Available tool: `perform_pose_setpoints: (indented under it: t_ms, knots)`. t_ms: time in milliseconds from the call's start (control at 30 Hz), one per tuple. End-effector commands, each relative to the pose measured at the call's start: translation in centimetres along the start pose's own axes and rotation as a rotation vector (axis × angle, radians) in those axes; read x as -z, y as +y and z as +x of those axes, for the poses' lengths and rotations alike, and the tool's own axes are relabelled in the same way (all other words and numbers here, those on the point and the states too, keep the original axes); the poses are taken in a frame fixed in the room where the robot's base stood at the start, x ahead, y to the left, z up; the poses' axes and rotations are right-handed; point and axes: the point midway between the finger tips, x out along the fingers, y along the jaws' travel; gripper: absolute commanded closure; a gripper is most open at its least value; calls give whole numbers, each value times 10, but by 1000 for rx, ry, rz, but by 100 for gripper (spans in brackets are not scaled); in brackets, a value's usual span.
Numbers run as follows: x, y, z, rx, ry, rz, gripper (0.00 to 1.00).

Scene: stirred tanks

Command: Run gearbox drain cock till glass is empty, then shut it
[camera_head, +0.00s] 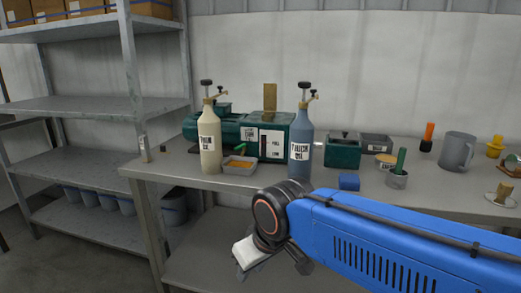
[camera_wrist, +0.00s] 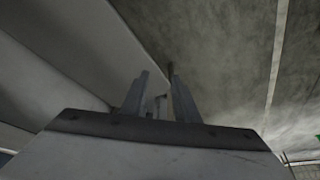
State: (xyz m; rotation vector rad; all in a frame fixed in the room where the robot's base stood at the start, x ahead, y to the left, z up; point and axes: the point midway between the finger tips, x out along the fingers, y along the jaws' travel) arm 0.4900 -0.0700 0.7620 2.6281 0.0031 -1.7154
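The green gearbox (camera_head: 225,130) stands on the bench at the back, with a white panel (camera_head: 271,143) on its front marked FULL and LOW. The oil level in the glass is too small to read. A small green-handled part (camera_head: 240,148), perhaps the drain cock, sits low on the front, above a grey tray (camera_head: 238,168) with orange-brown contents. Its handle position is unclear. My gripper hangs low in front of the bench, away from the gearbox. In the wrist view its fingers (camera_wrist: 160,85) are apart with nothing visibly held, facing grey surfaces.
A cream bottle (camera_head: 209,145) and a blue-grey bottle (camera_head: 301,148) flank the tray. A blue block (camera_head: 349,182), a grey cup (camera_head: 397,179), a green box (camera_head: 342,151) and a jug (camera_head: 457,151) stand to the right. Metal shelving (camera_head: 100,108) is at left.

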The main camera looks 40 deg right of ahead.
Motion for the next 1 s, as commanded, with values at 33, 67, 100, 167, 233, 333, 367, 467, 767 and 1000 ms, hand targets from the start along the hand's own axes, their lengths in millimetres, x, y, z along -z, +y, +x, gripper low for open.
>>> perform_pose_setpoints:
  t_ms: [33,67,100,167,233,333,367,467,767,1000]
  knots:
    - [0,0,0,0,0,-1,72]
    - [2,0,-1,0,-1,-4,72]
    - [4,1,-3,-1,-3,-12,72]
    - [13,2,-9,-3,-9,-37,72]
    - [29,4,-20,-5,-20,-90,72]
    - [62,9,-42,-8,-46,-204,72]
    - [72,11,-49,-8,-55,-244,72]
    - [109,19,-73,-5,-86,-380,72]
    - [213,47,-134,38,-175,-781,72]
    - [288,76,-171,106,-233,-1098,72]
